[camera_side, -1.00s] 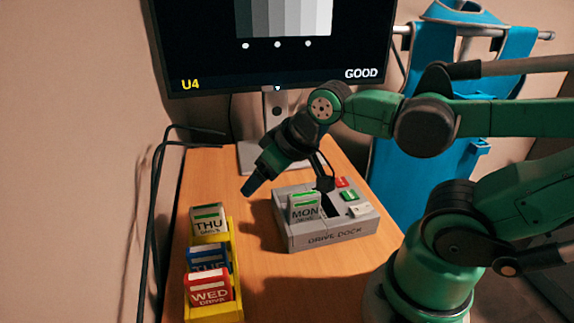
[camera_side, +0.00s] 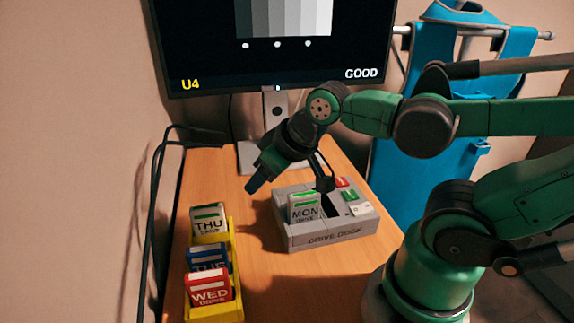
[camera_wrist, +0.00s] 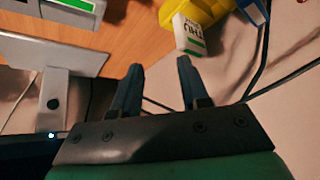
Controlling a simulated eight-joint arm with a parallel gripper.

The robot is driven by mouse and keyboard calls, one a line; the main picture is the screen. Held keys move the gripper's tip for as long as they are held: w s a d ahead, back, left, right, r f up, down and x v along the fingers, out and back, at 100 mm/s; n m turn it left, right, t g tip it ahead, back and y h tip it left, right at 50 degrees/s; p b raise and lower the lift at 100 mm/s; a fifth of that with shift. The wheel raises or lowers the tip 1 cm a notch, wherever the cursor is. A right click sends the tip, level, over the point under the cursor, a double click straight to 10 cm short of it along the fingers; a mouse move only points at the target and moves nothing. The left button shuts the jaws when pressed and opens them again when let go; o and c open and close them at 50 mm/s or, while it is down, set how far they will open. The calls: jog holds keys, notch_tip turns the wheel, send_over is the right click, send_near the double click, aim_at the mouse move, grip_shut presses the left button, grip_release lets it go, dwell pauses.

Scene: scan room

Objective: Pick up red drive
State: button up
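The red drive (camera_side: 208,290), labelled WED, stands in the front slot of the yellow rack (camera_side: 236,262) at the left of the table. A blue drive (camera_side: 209,258) labelled TUE and a white drive (camera_side: 208,222) labelled THU stand behind it in the same rack. My gripper (camera_side: 253,185) is above the table, between the rack and the dock, apart from the drives. In the wrist view my gripper (camera_wrist: 158,85) has its fingers spread with nothing between them. The white drive (camera_wrist: 187,36) and part of the yellow rack (camera_wrist: 205,10) show beyond the fingertips.
The grey drive dock (camera_side: 335,232) sits to the right and holds a white MON drive (camera_side: 304,208); it has red, green and white buttons. The monitor stand (camera_side: 277,115) is behind. Black cables (camera_side: 152,215) run along the left wall. Bare wood (camera_side: 265,280) lies between rack and dock.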

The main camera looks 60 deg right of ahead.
aim_at(212, 273)
jog(key=a+f+n+g+y, duration=0.1)
jog(key=a+n, duration=0.2)
jog(key=a, duration=0.1)
jog(key=s+a+f+n+g+y, duration=0.1)
jog(key=a+n, duration=0.2)
jog(key=a, duration=0.1)
jog(key=s+a+f+n+g+y, duration=0.1)
jog(key=a+f+n, duration=0.1)
jog(key=a, duration=0.2)
jog(key=shift+a+n+g, duration=0.3)
jog(key=shift+n+g, duration=0.1)
jog(key=shift+a+f, duration=0.1)
jog(key=shift+a, duration=0.05)
jog(key=shift+x, duration=2.65)
grip_shut()
